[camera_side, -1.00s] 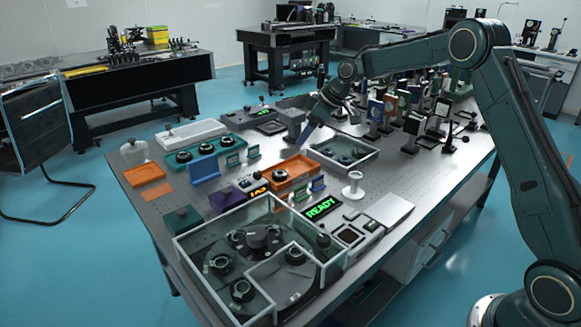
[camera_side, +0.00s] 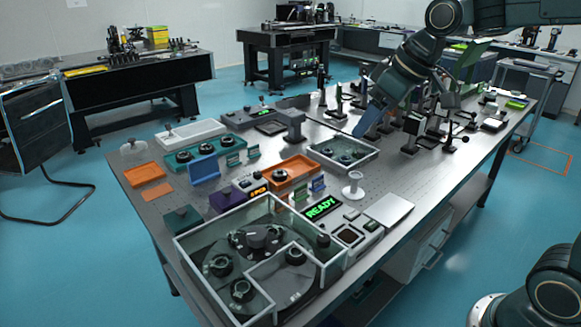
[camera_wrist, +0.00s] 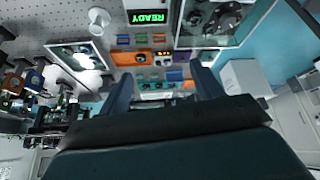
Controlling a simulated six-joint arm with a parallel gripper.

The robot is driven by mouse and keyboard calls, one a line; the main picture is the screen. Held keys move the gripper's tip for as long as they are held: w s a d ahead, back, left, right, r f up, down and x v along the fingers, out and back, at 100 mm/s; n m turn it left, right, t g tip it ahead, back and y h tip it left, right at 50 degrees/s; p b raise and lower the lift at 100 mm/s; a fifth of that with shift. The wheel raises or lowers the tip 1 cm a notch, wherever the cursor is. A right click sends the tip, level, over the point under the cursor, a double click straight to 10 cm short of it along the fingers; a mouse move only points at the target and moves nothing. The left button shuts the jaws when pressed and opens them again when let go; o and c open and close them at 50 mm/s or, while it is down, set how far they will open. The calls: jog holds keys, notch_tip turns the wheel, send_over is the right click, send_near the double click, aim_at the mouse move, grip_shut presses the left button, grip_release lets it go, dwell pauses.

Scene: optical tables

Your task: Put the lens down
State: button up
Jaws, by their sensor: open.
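Several dark round lens mounts are in view, and I cannot tell which one is the task's lens. Two sit in the clear-walled tray (camera_side: 318,158) in the side view, one shows at the orange tray (camera_side: 281,187), and several stand in the teal tray (camera_side: 172,168). My gripper (camera_side: 366,128) is above and behind the clear-walled tray, tilted down. In the wrist view its two fingers (camera_wrist: 163,88) are spread apart with nothing held between them. The clear-walled tray (camera_wrist: 53,48) also shows there at the left.
A glass-walled enclosure (camera_side: 206,290) with more round mounts stands at the front. A READY display (camera_side: 321,207), a white stand (camera_side: 353,187) and a pale flat plate (camera_side: 389,209) are near the front edge. Upright optics posts crowd the table right of my gripper.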

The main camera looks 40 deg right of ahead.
jog(key=s+f+m+h, duration=0.1)
jog(key=s+f, duration=0.3)
jog(key=s, duration=1.4)
jog(key=shift+s+a+f+m, duration=0.15)
jog(key=shift+s+a+m, duration=0.15)
jog(key=shift+m, duration=0.5)
jog(key=shift+c, duration=0.3)
